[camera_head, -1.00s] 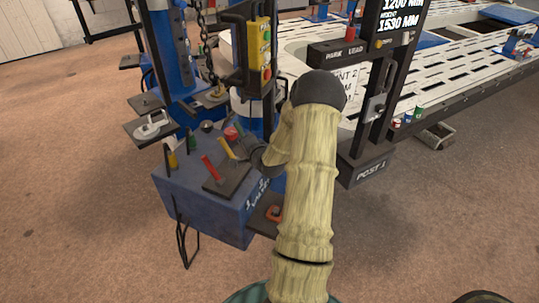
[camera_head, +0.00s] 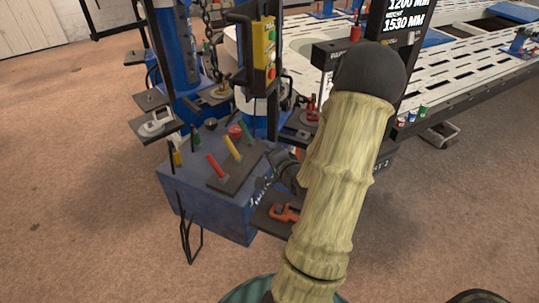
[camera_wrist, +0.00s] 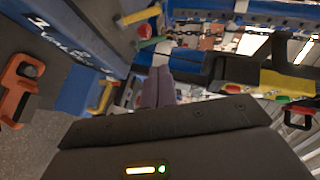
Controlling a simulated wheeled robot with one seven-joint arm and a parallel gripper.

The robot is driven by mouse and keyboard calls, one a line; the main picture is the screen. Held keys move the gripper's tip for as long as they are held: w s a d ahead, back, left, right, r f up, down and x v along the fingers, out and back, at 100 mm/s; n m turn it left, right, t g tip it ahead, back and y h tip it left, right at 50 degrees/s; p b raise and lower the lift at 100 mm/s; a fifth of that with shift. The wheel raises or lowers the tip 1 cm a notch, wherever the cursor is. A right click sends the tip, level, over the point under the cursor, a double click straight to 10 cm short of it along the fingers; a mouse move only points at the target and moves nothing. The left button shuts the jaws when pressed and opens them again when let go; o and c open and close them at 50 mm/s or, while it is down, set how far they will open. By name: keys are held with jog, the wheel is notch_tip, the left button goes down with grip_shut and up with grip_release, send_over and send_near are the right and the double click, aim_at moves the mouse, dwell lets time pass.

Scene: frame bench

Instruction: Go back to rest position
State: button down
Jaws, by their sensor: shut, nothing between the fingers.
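My arm (camera_head: 335,180) rises from the bottom of the head view and bends at a black elbow. My gripper (camera_head: 272,182) is partly hidden behind the arm, at the right side of the blue control box (camera_head: 222,212). In the wrist view my gripper's fingers (camera_wrist: 157,92) are together with nothing between them. The box carries a red lever (camera_head: 216,166), a yellow lever (camera_head: 232,147) and a red button (camera_head: 235,132). My gripper looks apart from the levers.
An orange clamp (camera_head: 285,213) lies on a small shelf beside the box; it also shows in the wrist view (camera_wrist: 17,90). A yellow pendant (camera_head: 264,52) and chain hang above. A post and white ramp (camera_head: 440,65) stand right. The floor in front is clear.

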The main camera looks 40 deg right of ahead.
jog(key=shift+w+a, duration=0.15)
jog(key=shift+a, duration=0.2)
jog(key=shift+d, duration=0.15)
